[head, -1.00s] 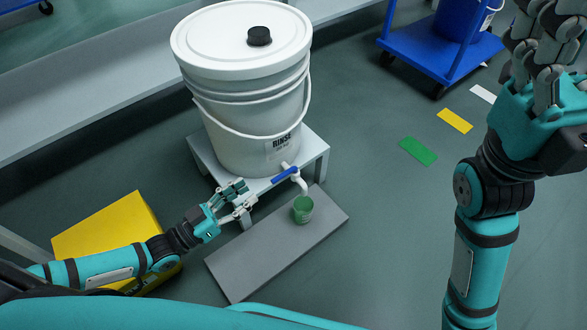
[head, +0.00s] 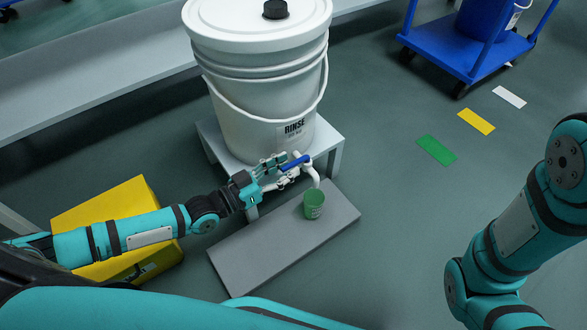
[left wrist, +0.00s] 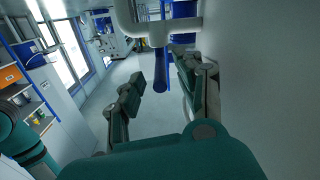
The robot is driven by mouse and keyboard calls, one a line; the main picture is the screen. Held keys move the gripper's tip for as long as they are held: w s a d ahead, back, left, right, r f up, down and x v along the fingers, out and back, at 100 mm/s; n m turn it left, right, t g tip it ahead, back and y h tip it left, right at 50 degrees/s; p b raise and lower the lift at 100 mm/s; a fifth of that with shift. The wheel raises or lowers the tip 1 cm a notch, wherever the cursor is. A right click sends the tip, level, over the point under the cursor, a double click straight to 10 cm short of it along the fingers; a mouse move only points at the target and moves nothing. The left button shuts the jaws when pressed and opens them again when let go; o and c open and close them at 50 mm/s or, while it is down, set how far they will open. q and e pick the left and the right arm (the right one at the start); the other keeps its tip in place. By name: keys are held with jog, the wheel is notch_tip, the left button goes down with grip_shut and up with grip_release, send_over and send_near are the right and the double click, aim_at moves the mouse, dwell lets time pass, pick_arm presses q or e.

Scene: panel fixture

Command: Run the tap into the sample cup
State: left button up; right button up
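The white tap (head: 307,166) with a blue lever (head: 296,161) sits low on the front of the white bucket (head: 262,100). The green sample cup (head: 313,205) stands upright on a grey board (head: 250,252), below the spout. No water stream shows. My left gripper (head: 278,172) is at the lever, fingers apart. In the left wrist view the blue lever (left wrist: 161,75) hangs from the white tap body (left wrist: 160,28) between the spread fingers (left wrist: 158,85), with gaps on both sides. My right arm is at the right of the head view; its gripper is out of frame.
The bucket, labelled RINSE, stands on a low grey stand (head: 333,145). A yellow box (head: 100,205) lies under my left forearm. A blue cart (head: 468,48) stands at the back right. Green, yellow and white floor markers lie nearby; the floor right of the board is clear.

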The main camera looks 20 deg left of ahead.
aim_at(295, 165)
pick_arm(q)
jog(key=shift+b+x, duration=0.35)
jog(key=shift+x, duration=1.05)
jog(key=shift+c, duration=0.4)
grip_shut()
